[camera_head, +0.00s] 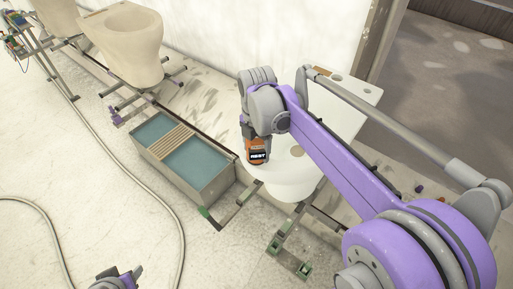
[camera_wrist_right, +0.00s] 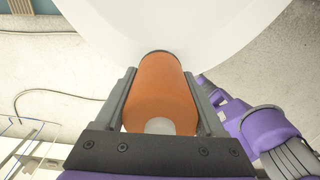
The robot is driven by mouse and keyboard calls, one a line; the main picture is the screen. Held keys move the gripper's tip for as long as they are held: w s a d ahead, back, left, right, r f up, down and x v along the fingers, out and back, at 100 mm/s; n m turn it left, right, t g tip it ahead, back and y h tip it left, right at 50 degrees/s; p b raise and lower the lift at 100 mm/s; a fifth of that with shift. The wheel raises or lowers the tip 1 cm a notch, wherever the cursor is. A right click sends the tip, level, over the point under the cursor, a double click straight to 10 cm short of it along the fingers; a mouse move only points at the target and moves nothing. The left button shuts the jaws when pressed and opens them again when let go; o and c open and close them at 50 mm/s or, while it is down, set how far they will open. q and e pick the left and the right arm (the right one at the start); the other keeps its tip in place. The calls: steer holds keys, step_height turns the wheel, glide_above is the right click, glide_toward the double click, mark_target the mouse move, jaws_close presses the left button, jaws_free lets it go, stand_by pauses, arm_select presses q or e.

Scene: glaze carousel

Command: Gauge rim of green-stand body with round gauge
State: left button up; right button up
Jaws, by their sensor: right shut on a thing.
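A white toilet-shaped body (camera_head: 290,184) stands on a stand with green-tipped feet (camera_head: 303,270), right of centre in the head view. My right gripper (camera_wrist_right: 160,78) is shut on the orange round gauge (camera_wrist_right: 160,97), which lies between its two fingers. In the head view the gauge (camera_head: 257,152) is upright at the body's left rim, with a dark label. In the wrist view its far end meets the white body (camera_wrist_right: 170,25); I cannot tell whether they touch. My arm hides part of the body. My left gripper (camera_head: 118,277) shows only partly at the bottom edge.
A grey trough of blue-green water (camera_head: 195,165) with a slatted board stands left of the body. Beige bodies (camera_head: 125,45) on stands line the back left. A hose (camera_head: 150,185) crosses the floor. The floor at front left is mostly clear.

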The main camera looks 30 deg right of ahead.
steer(key=shift+f+b, duration=0.3)
steer(key=shift+f, duration=0.3)
stand_by(0.4)
stand_by(0.7)
steer(key=o, duration=1.2)
steer(key=shift+o, duration=0.2)
steer(key=shift+r, duration=0.1)
step_height(320, 180, up, 11)
steer(key=shift+f+p, duration=0.15)
steer(key=shift+p, duration=0.15)
